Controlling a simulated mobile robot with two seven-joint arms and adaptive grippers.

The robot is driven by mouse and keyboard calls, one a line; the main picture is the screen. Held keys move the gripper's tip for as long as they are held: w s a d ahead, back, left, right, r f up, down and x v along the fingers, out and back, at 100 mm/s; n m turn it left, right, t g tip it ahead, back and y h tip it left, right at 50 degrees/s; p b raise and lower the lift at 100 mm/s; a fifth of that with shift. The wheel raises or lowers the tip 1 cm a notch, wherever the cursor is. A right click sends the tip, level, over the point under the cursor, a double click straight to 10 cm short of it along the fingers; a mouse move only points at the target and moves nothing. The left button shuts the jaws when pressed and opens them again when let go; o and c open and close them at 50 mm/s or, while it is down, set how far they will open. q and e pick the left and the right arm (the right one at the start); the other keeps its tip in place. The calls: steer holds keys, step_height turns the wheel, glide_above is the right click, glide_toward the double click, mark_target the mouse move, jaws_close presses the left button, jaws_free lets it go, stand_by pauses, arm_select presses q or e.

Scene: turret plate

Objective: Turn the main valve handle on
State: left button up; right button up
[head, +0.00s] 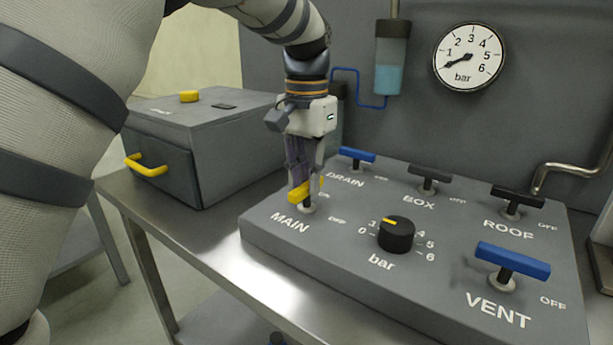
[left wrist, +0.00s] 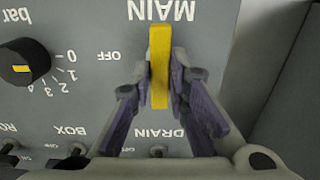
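The main valve handle (head: 299,193) is a yellow bar on the grey panel (head: 350,290), beside the MAIN label. My left gripper (head: 304,184) points down over it. In the left wrist view, the fingertips (left wrist: 161,78) sit close against both sides of the yellow handle (left wrist: 159,60), with no clear gap. There the bar stands upright in the picture, crosswise to the direction of its OFF label. The gripper hides part of the handle and its surroundings in the head view. My right gripper is not in view.
The panel also carries DRAIN (head: 357,155), BOX (head: 429,174), ROOF (head: 517,197) and VENT (head: 512,260) handles and a black bar knob (head: 396,235). A gauge (head: 469,57) reads low. A grey box (head: 200,140) with a yellow handle stands left.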

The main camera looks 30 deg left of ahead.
mark_target(307, 184)
arm_select(q)
steer(key=o, duration=0.3)
step_height(307, 184, up, 12)
stand_by(0.3)
